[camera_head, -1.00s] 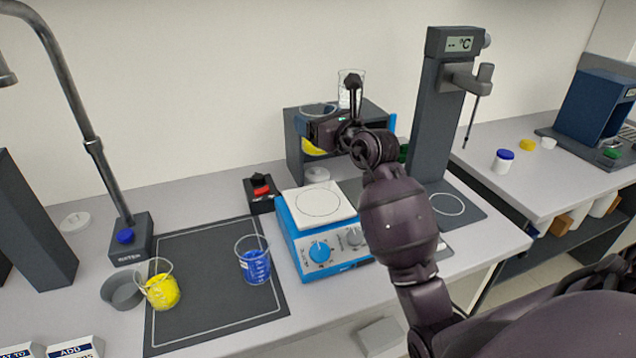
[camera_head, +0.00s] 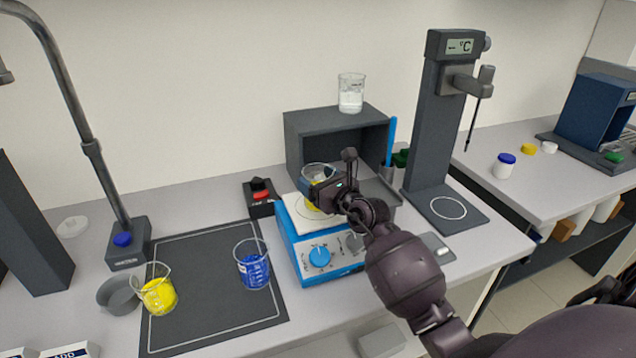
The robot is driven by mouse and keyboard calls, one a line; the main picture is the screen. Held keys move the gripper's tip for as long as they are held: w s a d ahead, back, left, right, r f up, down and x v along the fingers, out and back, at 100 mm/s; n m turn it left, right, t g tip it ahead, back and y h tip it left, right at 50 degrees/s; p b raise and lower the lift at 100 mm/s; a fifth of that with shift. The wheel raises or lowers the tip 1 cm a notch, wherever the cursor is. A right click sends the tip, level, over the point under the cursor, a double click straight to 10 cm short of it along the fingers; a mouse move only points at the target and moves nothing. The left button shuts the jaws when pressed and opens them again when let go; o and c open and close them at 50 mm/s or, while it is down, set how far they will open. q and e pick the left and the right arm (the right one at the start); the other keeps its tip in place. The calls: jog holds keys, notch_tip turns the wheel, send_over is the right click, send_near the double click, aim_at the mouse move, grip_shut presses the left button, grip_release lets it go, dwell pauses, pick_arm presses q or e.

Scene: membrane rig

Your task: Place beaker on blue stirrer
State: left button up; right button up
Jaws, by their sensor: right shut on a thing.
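The blue stirrer (camera_head: 333,268) stands on the bench with its white top plate (camera_head: 296,208) facing up. My right gripper (camera_head: 324,190) is shut on a clear beaker (camera_head: 317,171) with some yellow in it. The beaker is upright over the white plate, low down. My gripper hides much of its side, and I cannot tell whether its base touches the plate. My left gripper is not in view.
A beaker of yellow liquid (camera_head: 158,292) and one of blue (camera_head: 253,270) stand at the dark mat (camera_head: 195,258). A grey open-fronted box (camera_head: 300,135) behind carries another beaker (camera_head: 351,95). The dark thermometer stand (camera_head: 430,115) rises at right. A black-and-red switch (camera_head: 260,197) sits left of the stirrer.

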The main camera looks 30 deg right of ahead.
jog(key=shift+f, duration=0.25)
jog(key=o, duration=1.1)
jog(key=shift+c, duration=0.2)
jog(key=shift+r, duration=0.15)
jog(key=s, duration=1.1)
jog(key=shift+s+d, duration=0.1)
jog(key=shift+d, duration=0.3)
jog(key=shift+s+b, duration=0.3)
jog(key=shift+s, duration=0.15)
